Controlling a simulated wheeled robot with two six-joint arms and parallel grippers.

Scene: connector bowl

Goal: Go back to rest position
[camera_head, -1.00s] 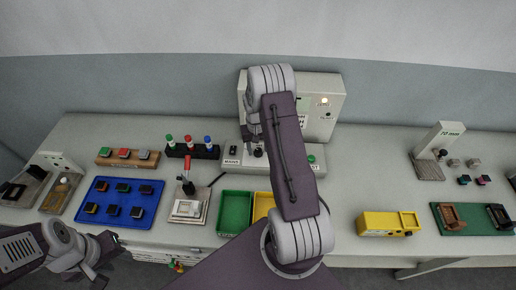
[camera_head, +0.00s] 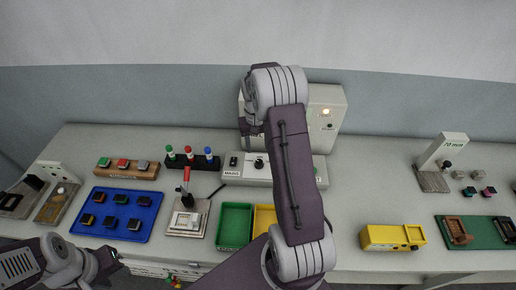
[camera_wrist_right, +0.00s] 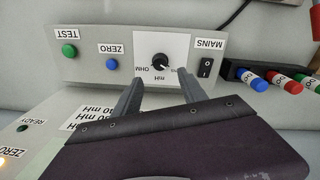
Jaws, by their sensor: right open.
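My right arm reaches across the middle of the bench in the head view, toward the control box (camera_head: 240,170). My right gripper (camera_wrist_right: 158,95) is open and empty in the right wrist view. Its two fingers point at the panel with the black rotary knob (camera_wrist_right: 160,61), and the knob shows between and beyond the fingertips. Whether they touch the panel I cannot tell. My left gripper (camera_head: 108,262) is at the lower left, in front of the bench's front edge. Its fingers are too small and dark to tell open from shut.
A blue tray (camera_head: 157,219) with several dark parts, a device with a red lever (camera_head: 186,178), a green bin (camera_head: 235,226) and a yellow bin (camera_head: 262,212) stand left of my right arm. A yellow box (camera_head: 385,238) and green mat (camera_head: 485,236) lie right. Bench between is clear.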

